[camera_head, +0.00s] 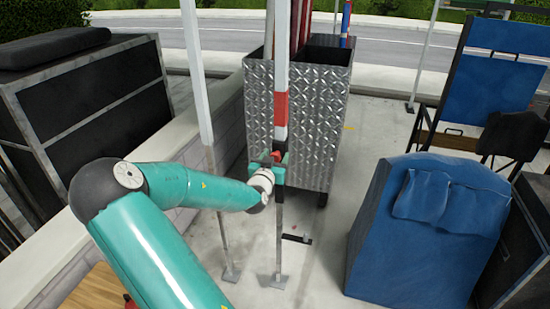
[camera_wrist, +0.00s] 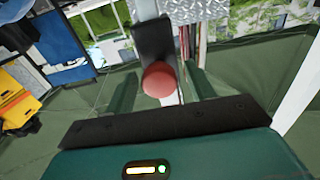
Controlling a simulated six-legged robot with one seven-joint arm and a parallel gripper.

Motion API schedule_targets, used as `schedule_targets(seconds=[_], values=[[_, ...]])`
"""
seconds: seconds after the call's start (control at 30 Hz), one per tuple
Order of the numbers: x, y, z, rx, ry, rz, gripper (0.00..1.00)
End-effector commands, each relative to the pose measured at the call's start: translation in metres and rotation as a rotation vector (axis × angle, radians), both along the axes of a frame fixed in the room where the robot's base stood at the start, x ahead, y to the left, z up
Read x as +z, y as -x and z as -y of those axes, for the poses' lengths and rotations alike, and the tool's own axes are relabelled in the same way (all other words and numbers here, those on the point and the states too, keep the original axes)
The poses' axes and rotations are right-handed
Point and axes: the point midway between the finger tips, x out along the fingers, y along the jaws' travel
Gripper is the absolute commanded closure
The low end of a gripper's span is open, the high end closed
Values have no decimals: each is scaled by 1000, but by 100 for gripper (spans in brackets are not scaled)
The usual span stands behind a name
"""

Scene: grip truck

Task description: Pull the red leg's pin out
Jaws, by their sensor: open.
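The red leg is a white pole with a red band (camera_head: 281,108), standing upright in front of a diamond-plate metal bin. Its thin grey lower part (camera_head: 279,230) ends in a foot on the ground. The pin's round red knob (camera_wrist: 159,80) shows in the wrist view, in front of a black block (camera_wrist: 153,40) on the leg. My gripper (camera_wrist: 161,90) is open, with one green finger on each side of the knob. I cannot tell whether they touch it. In the head view my gripper (camera_head: 274,170) is at the leg just below the red band and hides most of the pin.
The metal bin (camera_head: 318,120) stands close behind the leg. Another white pole (camera_head: 196,80) stands to the left, beside a low wall (camera_head: 75,245). A blue-covered box (camera_head: 425,230) stands at the right.

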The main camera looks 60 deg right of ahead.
Motion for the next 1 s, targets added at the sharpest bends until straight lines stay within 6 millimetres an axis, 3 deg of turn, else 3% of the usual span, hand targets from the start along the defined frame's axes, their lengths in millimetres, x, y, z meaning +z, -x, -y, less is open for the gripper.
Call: schedule_targets(seconds=[0.13,0.4,0.57,0.8,1.0], values=[[0,0,0,0,0,0,49],[0,0,-1,0,0,0,100],[0,0,-7,2,0,1,100],[1,5,-43,4,2,2,100],[0,7,-50,2,2,0,100]])
